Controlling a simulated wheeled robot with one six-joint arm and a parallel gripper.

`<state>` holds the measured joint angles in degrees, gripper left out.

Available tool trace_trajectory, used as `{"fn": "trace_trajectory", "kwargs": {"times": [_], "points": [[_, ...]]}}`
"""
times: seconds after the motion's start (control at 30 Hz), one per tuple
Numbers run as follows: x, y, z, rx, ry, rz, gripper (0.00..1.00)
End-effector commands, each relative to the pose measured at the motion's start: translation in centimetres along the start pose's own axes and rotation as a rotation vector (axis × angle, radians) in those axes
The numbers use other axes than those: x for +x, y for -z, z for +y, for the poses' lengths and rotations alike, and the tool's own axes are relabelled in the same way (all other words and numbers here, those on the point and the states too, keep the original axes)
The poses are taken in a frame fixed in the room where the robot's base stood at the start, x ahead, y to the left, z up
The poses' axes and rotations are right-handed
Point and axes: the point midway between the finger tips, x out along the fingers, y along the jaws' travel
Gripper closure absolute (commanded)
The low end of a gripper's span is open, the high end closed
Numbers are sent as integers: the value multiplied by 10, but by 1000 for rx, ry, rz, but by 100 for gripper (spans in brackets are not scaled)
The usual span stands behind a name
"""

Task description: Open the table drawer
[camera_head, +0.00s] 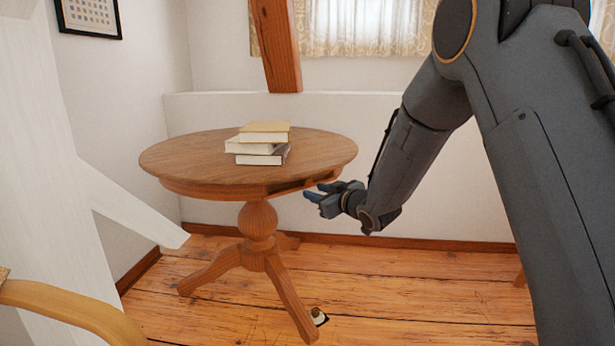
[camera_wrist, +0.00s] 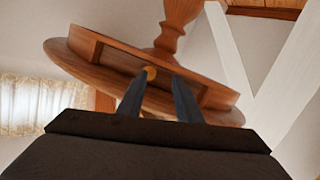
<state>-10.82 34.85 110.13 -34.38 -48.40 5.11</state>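The round wooden table (camera_head: 190,157) stands left of centre in the head view, on a turned pedestal. In the wrist view the table (camera_wrist: 110,85) appears upside down. Its drawer front (camera_wrist: 115,58) carries a small round brass knob (camera_wrist: 151,73). I cannot tell whether the drawer is slightly out. My gripper (camera_head: 316,191) is at the table's right front edge, below the top. In the wrist view the two fingers of my gripper (camera_wrist: 161,76) are apart, with the knob near the left fingertip. Contact with the knob is not clear. The knob is hidden in the head view.
A stack of several books (camera_head: 262,143) lies on the tabletop. A white slanted brace (camera_head: 130,215) is at the left, and a curved wooden piece (camera_head: 75,308) is at the lower left. A small object (camera_head: 318,316) is on the floor by a table foot. The floor right of the table looks clear.

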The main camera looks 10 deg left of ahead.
Motion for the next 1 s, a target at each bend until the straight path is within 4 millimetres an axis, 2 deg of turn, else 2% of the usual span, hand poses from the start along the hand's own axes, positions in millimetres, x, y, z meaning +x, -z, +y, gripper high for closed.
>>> {"fn": "trace_trajectory", "kwargs": {"times": [0.1, 0.4, 0.8, 1.0], "points": [[5, -3, 16, -13, 29, 104, 68], [10, -4, 25, -26, 67, 215, 68], [65, 7, 20, -27, 67, 217, 68], [79, 11, 20, -25, 66, 214, 68]]}}
